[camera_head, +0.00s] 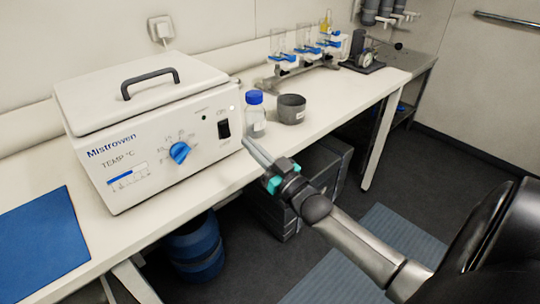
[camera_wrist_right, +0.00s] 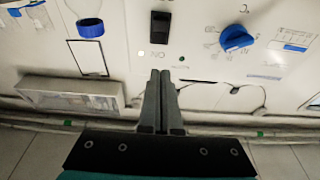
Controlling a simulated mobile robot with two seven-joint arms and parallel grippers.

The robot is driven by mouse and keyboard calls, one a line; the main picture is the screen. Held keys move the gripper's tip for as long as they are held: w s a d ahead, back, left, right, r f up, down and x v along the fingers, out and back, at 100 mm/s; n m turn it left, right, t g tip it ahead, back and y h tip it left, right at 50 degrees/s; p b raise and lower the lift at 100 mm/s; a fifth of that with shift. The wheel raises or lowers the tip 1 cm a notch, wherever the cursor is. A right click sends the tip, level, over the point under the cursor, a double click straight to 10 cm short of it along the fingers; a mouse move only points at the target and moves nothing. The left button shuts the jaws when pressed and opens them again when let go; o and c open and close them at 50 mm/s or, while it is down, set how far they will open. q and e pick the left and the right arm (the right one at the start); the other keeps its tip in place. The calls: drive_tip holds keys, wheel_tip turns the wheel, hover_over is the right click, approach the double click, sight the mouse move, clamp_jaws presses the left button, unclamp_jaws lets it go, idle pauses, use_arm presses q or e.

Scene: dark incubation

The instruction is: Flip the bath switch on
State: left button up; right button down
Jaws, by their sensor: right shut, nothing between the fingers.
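The bath (camera_head: 150,135) is a white box with a black-handled lid, standing on the bench at left. Its front has a blue temperature dial (camera_head: 179,152) and, to the right of it, a black rocker switch (camera_head: 223,128). The switch also shows in the right wrist view (camera_wrist_right: 160,27), at top centre; I cannot tell which way it is tipped. My right gripper (camera_head: 250,145) is shut and empty, its fingertips near the panel's right edge by the switch. In the wrist view the fingertips (camera_wrist_right: 160,75) appear just below the switch, seemingly apart from it. My left gripper is not in view.
A blue-capped bottle (camera_head: 255,114) and a grey cup (camera_head: 291,109) stand on the bench right of the bath, close behind my right gripper. A blue mat (camera_head: 40,245) lies at front left. Glassware with blue clamps (camera_head: 304,50) stands further back.

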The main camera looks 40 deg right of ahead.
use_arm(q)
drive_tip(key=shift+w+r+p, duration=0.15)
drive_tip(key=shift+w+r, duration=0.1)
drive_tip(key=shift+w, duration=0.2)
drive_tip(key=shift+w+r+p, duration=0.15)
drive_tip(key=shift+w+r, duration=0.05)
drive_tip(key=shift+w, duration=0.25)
use_arm(e)
drive_tip(key=s, duration=0.5)
drive_tip(key=shift+s+d, duration=0.25)
drive_tip(key=shift+s, duration=0.1)
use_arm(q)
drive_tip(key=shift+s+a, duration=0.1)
